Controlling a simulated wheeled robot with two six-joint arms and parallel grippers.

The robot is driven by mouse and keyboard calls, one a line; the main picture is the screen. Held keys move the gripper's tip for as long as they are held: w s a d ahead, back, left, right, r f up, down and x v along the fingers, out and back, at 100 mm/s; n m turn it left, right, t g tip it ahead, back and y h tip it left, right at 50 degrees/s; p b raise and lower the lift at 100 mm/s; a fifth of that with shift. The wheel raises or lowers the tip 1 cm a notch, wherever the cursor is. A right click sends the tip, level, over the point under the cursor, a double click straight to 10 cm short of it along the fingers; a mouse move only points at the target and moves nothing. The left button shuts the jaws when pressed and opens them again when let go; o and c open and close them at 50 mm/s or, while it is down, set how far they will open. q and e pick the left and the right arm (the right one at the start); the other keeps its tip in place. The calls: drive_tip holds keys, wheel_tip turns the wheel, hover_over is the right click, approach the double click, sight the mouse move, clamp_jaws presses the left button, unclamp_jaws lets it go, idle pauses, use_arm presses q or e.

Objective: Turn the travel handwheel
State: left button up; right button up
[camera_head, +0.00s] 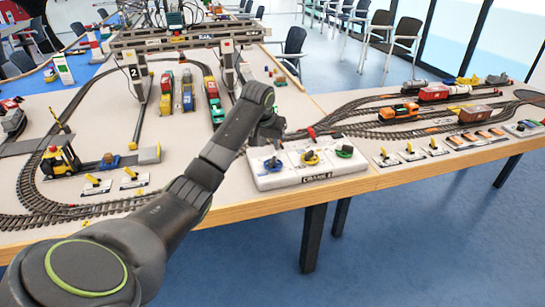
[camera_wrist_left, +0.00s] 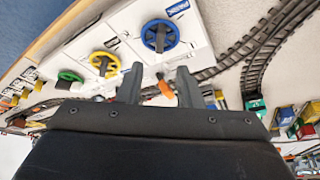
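A white control box (camera_head: 290,180) marked CRANE 2 stands at the table's front edge with three handwheels on top. The blue handwheel (camera_head: 273,163) is at its left, the yellow handwheel (camera_head: 310,158) in the middle and the green handwheel (camera_head: 345,151) at the right. The left wrist view shows the blue (camera_wrist_left: 160,37), yellow (camera_wrist_left: 104,64) and green (camera_wrist_left: 69,78) wheels. I cannot read which one is labelled travel. My left gripper (camera_wrist_left: 160,69) is open, its fingers apart and pointing toward the blue wheel, with no wheel between them. My right gripper is out of view.
An orange-tipped lever (camera_wrist_left: 165,88) shows between the fingers in the left wrist view. A gantry crane (camera_head: 185,40) stands behind over coloured wagons (camera_head: 187,90). The floor in front is clear.

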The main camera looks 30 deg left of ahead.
sight(273, 158)
use_arm(q)
drive_tip(key=x, duration=0.8)
drive_tip(key=shift+w+f, duration=0.1)
drive_tip(key=shift+f, duration=0.15)
clamp_jaws()
